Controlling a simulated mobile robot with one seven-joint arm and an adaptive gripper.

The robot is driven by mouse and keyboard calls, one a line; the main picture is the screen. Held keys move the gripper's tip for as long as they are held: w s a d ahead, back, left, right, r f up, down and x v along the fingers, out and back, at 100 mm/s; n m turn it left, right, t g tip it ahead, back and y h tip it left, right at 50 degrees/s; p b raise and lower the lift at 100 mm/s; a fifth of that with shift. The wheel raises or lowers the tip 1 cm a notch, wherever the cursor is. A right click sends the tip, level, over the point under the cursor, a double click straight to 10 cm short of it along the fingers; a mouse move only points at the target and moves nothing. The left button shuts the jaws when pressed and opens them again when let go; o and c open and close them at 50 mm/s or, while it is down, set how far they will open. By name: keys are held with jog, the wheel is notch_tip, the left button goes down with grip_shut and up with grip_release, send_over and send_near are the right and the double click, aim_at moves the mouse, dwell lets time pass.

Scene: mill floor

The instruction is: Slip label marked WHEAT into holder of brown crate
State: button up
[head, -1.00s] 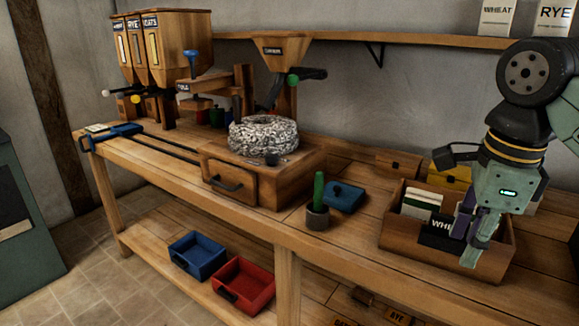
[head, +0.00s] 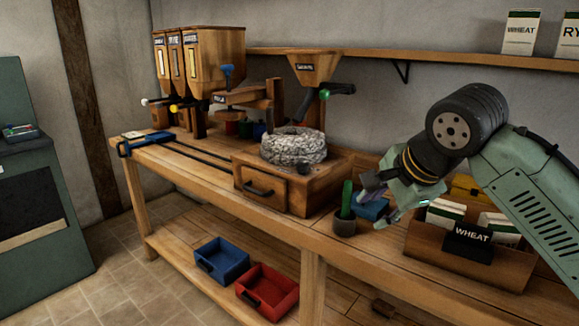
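A black card marked WHEAT (head: 473,238) stands at the front of a wooden tray (head: 500,275) on the right of the bench, in the head view. My gripper (head: 377,205) is left of this tray, above the bench, tilted down to the left. Its fingers look apart, with nothing seen between them. The wheat card is clear of the gripper.
The millstone (head: 293,146) stands left. Blue (head: 222,262) and red (head: 267,292) bins sit below.

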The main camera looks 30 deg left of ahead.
jog(key=s+a+r+n+y, duration=0.1)
jog(key=a+r+n+y, duration=0.1)
jog(key=a, duration=0.6)
jog(key=s+a+r+n+t+y, duration=0.1)
jog(key=a+r+n+y, duration=0.2)
jog(key=a+n, duration=0.3)
jog(key=shift+a+r+y, duration=0.15)
jog(key=shift+a+y, duration=0.35)
jog(key=shift+a, duration=0.8)
jog(key=shift+s, duration=0.1)
